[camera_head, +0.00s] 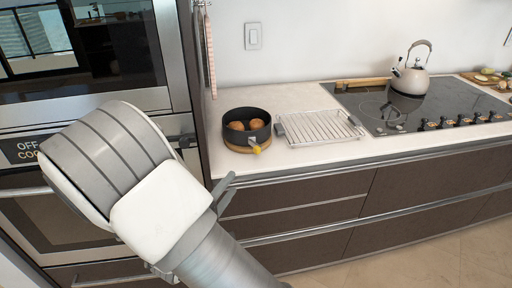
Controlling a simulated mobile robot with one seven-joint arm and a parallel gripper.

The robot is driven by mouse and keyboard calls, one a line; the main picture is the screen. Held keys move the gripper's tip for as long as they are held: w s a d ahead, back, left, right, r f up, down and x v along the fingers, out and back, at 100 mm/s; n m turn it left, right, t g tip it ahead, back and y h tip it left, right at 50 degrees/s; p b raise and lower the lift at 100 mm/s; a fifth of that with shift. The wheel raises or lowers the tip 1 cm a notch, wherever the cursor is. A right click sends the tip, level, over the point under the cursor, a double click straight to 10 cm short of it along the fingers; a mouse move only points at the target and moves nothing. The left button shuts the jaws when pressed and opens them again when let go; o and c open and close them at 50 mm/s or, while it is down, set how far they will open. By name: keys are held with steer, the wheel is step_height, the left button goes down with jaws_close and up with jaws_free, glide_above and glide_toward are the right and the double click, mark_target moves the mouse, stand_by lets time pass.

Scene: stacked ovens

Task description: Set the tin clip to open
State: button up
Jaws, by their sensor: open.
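The tin (236,139) is a round black springform tin with brown buns inside. It stands on a round wooden board on the counter. The tin clip (257,149) is a small yellow lever on the tin's front right side. It is too small to tell how it is set. My gripper (208,166) is open, mostly hidden behind my own arm, with a grey finger showing. It is to the left of and below the tin in the picture, apart from the clip.
A wire rack (318,128) lies right of the tin. A kettle (410,72) stands on the black hob (385,112) farther right. Stacked ovens (100,50) fill the left. The counter's front edge (330,156) lies below the tin and rack.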

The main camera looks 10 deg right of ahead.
mark_target(256, 152)
steer(key=b+x, duration=0.2)
steer(key=x, duration=1.5)
steer(key=shift+w+d, duration=0.15)
steer(key=shift+c, duration=0.3)
jaws_close()
